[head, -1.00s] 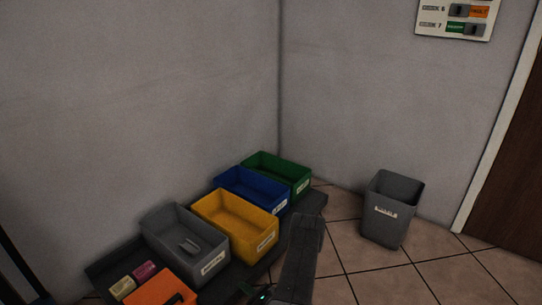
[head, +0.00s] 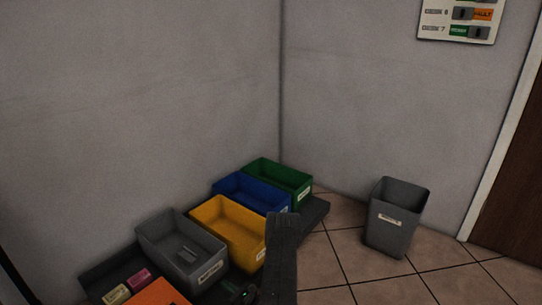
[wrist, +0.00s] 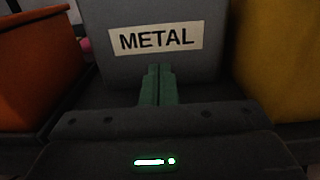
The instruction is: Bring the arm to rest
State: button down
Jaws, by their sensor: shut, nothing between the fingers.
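My gripper (wrist: 157,84) shows in the wrist view with its two green fingers together and nothing between them. The fingers point at the front of a grey bin (wrist: 205,68) labelled METAL. I cannot tell whether the fingertips touch it. In the head view my arm rises at the bottom middle, in front of the bins, and hides part of the yellow bin's right side. The grey bin (head: 157,246) also shows there, with a small grey item inside.
An orange bin (wrist: 40,70) and a yellow bin (wrist: 275,65) flank the grey one. Blue (head: 250,203) and green (head: 300,186) bins stand farther back on the dark bench. A grey waste bin (head: 390,235) stands on the tiled floor at right, with clear floor around it.

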jog(key=p+v, duration=0.4)
jog(key=v, duration=1.4)
jog(key=shift+w+r+n+g+y+p, duration=0.1)
jog(key=shift+w+r+n+g+y, duration=0.15)
jog(key=shift+r+n+g, duration=0.5)
jog(key=shift+w+r+n+g+y+p, duration=0.1)
jog(key=shift+w+r+n+g+y, duration=0.2)
jog(key=shift+r, duration=0.8)
jog(key=shift+w+r+n+g+y+p, duration=0.15)
jog(key=shift+r+n+g, duration=0.45)
jog(key=shift+r, duration=0.3)
